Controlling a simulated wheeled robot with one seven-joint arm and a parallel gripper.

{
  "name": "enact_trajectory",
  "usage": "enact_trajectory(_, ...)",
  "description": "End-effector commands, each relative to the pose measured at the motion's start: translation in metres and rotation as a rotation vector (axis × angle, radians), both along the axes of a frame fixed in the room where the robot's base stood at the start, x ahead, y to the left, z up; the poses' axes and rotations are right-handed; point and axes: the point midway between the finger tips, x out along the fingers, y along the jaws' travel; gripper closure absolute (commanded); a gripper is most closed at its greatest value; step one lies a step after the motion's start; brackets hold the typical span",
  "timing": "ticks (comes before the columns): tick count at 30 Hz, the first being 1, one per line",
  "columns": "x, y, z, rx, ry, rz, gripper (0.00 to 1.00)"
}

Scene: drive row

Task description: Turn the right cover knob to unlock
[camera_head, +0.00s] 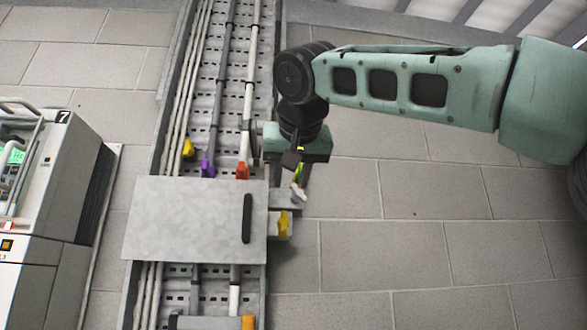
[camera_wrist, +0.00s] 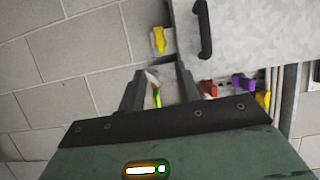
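A grey metal cover (camera_head: 190,220) with a black bar handle (camera_head: 247,218) lies across the cable tray. A yellow knob-like piece (camera_head: 283,224) sits on a bracket at the cover's right edge; it also shows in the wrist view (camera_wrist: 158,40). My gripper (camera_head: 298,183) is just above this bracket in the head view. In the wrist view its fingers (camera_wrist: 160,88) stand apart. A thin piece in white, red, yellow and green (camera_wrist: 154,88) shows between them. I cannot tell whether they touch it. Which piece is the right cover knob is unclear.
Yellow (camera_head: 188,149), purple (camera_head: 208,168) and orange-red (camera_head: 243,171) cable pieces lie on the cable tray (camera_head: 172,100) above the cover. A grey machine (camera_head: 40,190) stands at the left. The tiled floor (camera_head: 420,240) on the right is clear.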

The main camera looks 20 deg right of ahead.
Motion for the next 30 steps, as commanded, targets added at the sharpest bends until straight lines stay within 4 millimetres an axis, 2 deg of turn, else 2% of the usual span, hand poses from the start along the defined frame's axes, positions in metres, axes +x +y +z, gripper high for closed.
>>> enact_trajectory(3, -0.016, 0.004, 0.006, 0.0, 0.0, 0.001, 0.66)
enact_trajectory(9, -0.029, 0.006, 0.012, 0.0, 0.001, 0.0, 0.66)
enact_trajectory(28, -0.029, 0.006, 0.012, 0.0, 0.001, -0.001, 0.66)
enact_trajectory(30, -0.027, 0.011, 0.002, -0.016, 0.023, 0.017, 0.66)
